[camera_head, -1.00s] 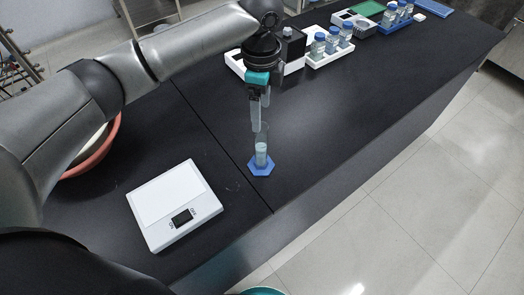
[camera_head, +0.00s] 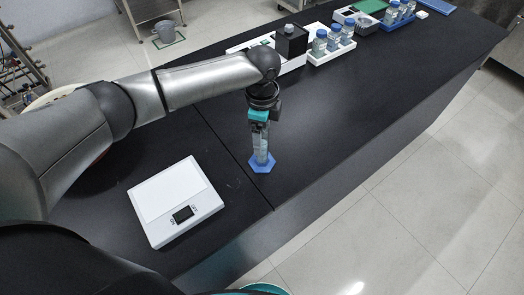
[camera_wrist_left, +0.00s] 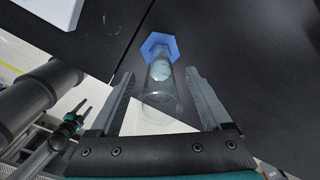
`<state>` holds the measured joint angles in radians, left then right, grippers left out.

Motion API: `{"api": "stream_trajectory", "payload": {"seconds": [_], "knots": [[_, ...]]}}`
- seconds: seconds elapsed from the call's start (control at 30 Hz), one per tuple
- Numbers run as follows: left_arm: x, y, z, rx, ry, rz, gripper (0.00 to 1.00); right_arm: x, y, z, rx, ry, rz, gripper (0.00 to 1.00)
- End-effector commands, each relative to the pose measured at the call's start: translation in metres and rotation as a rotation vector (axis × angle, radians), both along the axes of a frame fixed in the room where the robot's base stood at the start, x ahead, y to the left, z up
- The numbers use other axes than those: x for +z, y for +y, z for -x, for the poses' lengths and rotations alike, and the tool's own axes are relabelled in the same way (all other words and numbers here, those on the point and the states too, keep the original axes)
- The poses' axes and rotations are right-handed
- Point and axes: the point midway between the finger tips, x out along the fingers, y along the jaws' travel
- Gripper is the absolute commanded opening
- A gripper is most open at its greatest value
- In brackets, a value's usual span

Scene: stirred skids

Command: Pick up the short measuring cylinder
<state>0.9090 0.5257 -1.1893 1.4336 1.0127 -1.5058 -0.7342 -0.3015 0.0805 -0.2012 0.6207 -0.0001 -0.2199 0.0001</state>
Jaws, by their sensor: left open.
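The short measuring cylinder (camera_head: 262,160) is clear with a blue hexagonal base (camera_head: 261,167) and stands upright on the black bench. In the left wrist view the cylinder (camera_wrist_left: 161,92) lies between the two fingers of my left gripper (camera_wrist_left: 159,76). In the head view my left gripper (camera_head: 260,146) points down over the cylinder and hides much of its upper part. The fingers are open, one on each side, with gaps visible in the wrist view. What seems to be my right gripper (camera_wrist_left: 80,112) shows small at the left wrist view's lower left.
A white scale (camera_head: 175,200) lies left of the cylinder. A rack of blue-capped bottles (camera_head: 332,52) and a black box (camera_head: 291,40) stand farther back. The bench (camera_head: 360,110) is clear right of the cylinder, up to its front edge.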

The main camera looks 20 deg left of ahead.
Motion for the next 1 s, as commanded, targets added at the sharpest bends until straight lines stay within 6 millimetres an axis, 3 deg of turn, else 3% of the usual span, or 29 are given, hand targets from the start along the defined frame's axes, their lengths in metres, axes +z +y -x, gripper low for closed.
{"api": "stream_trajectory", "payload": {"seconds": [0.07, 0.77, 1.0], "knots": [[0.0002, -0.0001, 0.0000, 0.000, 0.000, 0.000, 0.78, -0.0001, 0.0000, 0.0007, 0.000, 0.002, 0.000, 0.50], [0.0008, 0.0002, -0.0002, 0.001, 0.000, 0.000, 0.00, -0.0001, -0.0002, 0.0008, -0.001, 0.002, 0.000, 0.50], [0.0009, 0.0001, -0.0003, 0.001, 0.000, 0.000, 0.00, 0.0000, -0.0002, 0.0004, -0.002, 0.001, 0.000, 0.50]]}}
